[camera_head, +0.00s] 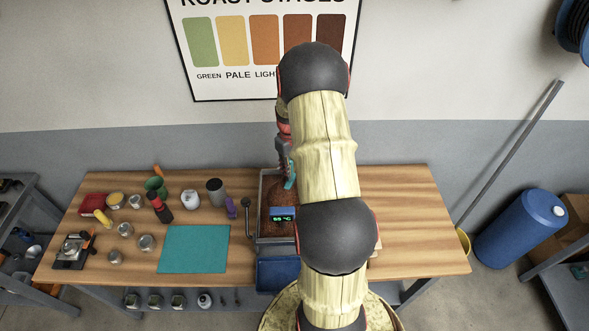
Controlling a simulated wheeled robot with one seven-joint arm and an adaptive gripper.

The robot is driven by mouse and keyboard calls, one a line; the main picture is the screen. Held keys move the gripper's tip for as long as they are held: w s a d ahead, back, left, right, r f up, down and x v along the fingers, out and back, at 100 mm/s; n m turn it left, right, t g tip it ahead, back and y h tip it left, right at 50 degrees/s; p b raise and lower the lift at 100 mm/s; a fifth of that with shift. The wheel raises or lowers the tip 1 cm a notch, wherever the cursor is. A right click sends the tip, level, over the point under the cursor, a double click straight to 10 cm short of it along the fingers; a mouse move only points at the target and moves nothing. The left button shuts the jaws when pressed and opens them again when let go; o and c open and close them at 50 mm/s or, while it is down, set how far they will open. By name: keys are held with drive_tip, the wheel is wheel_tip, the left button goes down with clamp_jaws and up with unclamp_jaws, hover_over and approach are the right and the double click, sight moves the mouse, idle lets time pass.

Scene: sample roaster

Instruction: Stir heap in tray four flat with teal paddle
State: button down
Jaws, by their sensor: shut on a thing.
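My gripper (284,168) is over the far end of the roaster, partly covered by my arm. It is shut on the teal paddle (290,183), of which only a small teal part shows beside my arm. The paddle's lower end is over or in the brown beans in the metal roaster tray (262,194); I cannot tell if it touches them. The brown beans (278,202) fill the visible part of the tray. My arm hides the right side of it, and no tray number is readable, so I cannot pick out tray four.
A blue display (281,213) reading about 59 °C sits at the tray, with a lever (247,212) on its left. A teal mat (194,249), several metal cups, bottles and a scale (72,250) fill the left bench. The right bench (408,215) looks clear.

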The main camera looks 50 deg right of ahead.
drive_tip(key=w+a, duration=0.4)
drive_tip(key=w, duration=0.2)
drive_tip(key=shift+a, duration=0.4)
drive_tip(key=s+d, duration=0.6)
drive_tip(key=s, duration=0.1)
drive_tip(key=shift+s, duration=0.3)
idle(0.4)
drive_tip(key=w+a, duration=0.6)
drive_tip(key=w, duration=0.1)
drive_tip(key=shift+w, duration=0.35)
